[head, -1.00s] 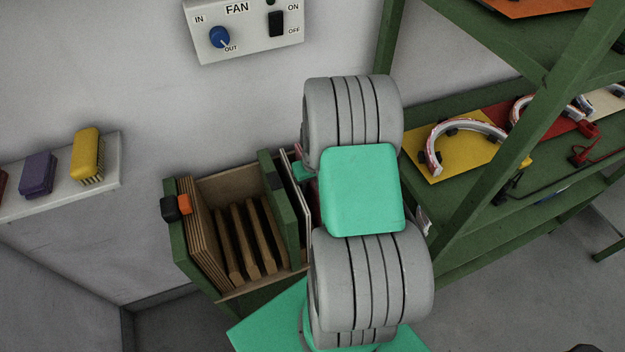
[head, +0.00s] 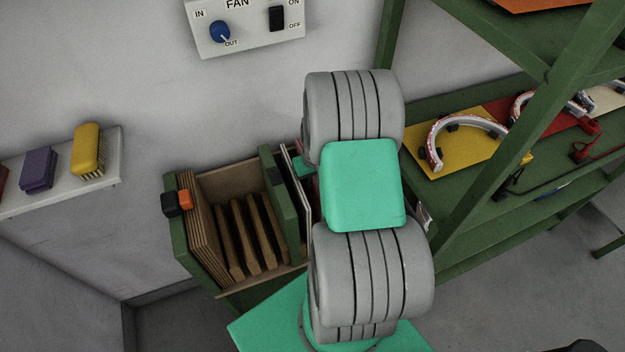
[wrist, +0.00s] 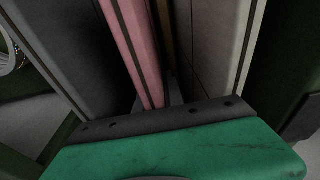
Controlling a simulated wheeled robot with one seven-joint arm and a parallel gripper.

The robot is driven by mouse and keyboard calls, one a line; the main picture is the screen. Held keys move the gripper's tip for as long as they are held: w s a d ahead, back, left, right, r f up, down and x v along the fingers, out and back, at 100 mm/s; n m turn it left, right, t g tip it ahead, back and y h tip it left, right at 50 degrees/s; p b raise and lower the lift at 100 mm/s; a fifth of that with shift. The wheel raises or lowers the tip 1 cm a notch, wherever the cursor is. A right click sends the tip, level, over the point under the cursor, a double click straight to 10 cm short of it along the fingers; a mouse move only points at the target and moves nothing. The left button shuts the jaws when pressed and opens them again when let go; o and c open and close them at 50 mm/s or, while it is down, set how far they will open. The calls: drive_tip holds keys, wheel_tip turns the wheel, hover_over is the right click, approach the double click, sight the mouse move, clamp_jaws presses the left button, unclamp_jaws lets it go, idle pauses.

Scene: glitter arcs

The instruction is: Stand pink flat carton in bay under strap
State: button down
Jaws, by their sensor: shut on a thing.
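The pink flat carton (wrist: 136,45) shows edge-on in the wrist view as an upright pink strip with a dark line, running down to my gripper (wrist: 165,118). My gripper is shut on it; the dark-edged green part fills the bottom of that view. In the head view only a thin sliver of pink (head: 298,146) shows, beside the small green tip of my gripper (head: 304,167). My arm hides the rest. The carton stands among upright panels at the rack's right side. I cannot make out the strap or the bay floor.
An open wooden rack (head: 235,178) holds several brown slats left of a green divider (head: 279,205). A pale panel (wrist: 215,45) stands close right of the carton, a dark grey one (wrist: 62,50) left. Green shelving (head: 460,220) stands right of my arm.

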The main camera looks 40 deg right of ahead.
drive_tip(key=shift+r+p, duration=1.4)
drive_tip(key=shift+r, duration=0.65)
wheel_tip(320, 180, up, 6)
drive_tip(key=p, duration=0.4)
drive_tip(key=shift+f, duration=0.15)
wheel_tip(320, 180, up, 5)
drive_tip(key=shift+r, duration=0.15)
drive_tip(key=s+a, duration=0.3)
drive_tip(key=s, duration=1)
drive_tip(key=shift+s+a, duration=0.3)
